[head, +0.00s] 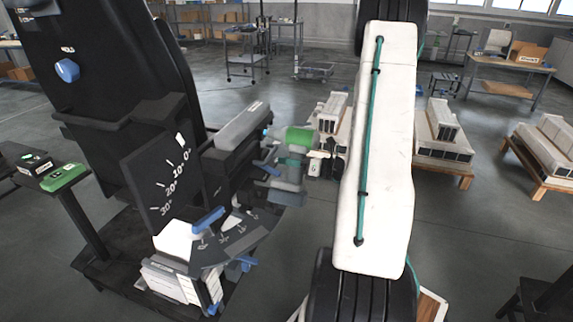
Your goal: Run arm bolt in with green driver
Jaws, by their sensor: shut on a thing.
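The green driver (299,136), with a green band on a grey body, is in the middle of the head view, beside the chair's armrest. My gripper (314,160) is shut on it, partly hidden behind my white arm link. The driver's left end is close to the side of the grey-topped armrest (243,124). Grey and blue parts show just below it. The arm bolt cannot be made out, and I cannot tell whether the driver touches it.
The black chair (135,60) has an angle scale plate (163,180) and blue levers (208,220). A side stand at left carries a green item (64,177) and a black box (35,164). Pallets with white boxes (441,146) stand behind at right. Open floor lies between.

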